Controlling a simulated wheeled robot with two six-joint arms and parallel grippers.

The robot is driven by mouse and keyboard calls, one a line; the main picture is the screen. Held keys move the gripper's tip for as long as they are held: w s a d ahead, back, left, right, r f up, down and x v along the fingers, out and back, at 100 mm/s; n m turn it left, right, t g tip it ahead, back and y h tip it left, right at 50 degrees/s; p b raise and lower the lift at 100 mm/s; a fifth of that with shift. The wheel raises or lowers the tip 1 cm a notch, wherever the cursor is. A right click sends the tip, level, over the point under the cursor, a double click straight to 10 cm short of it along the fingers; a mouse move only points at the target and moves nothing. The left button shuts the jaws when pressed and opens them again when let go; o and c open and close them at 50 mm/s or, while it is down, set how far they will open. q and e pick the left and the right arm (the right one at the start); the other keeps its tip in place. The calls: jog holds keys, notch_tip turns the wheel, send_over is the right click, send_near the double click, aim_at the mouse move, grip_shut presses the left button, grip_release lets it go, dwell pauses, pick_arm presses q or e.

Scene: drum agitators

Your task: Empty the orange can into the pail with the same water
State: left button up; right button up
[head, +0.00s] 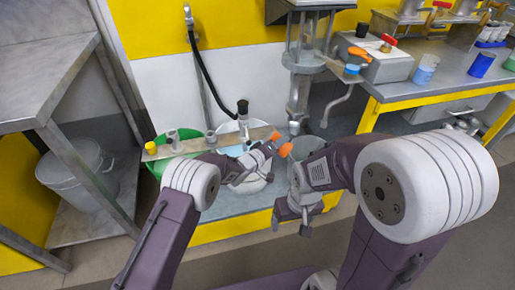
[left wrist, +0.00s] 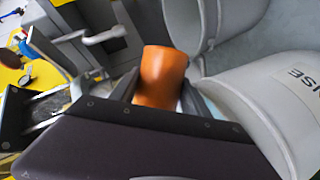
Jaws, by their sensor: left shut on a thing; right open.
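My left gripper (head: 268,147) is shut on the orange can (head: 284,147), held over the pails. In the left wrist view the can (left wrist: 163,75) sits between the fingers; its contents are hidden. In the head view a green pail (head: 158,168) and a pale pail (head: 262,185) stand under a board, with a grey pail (head: 302,148) further right. My right gripper (head: 291,222) is open and empty, lower right of the can.
The board (head: 190,147) bears a yellow-capped piece and metal fittings. A black hose (head: 208,75) hangs behind. A metal column with a crank (head: 340,105) stands beyond the grey pail.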

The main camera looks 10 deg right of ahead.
pick_arm(q)
jog(key=shift+f+n+h+b, duration=0.3)
jog(key=shift+n+b, duration=0.15)
jog(key=shift+n, duration=0.05)
dwell(0.3)
jog(key=shift+r+n+h, duration=0.3)
jog(key=shift+r+n, duration=0.15)
jog(key=shift+n, duration=0.15)
dwell(1.0)
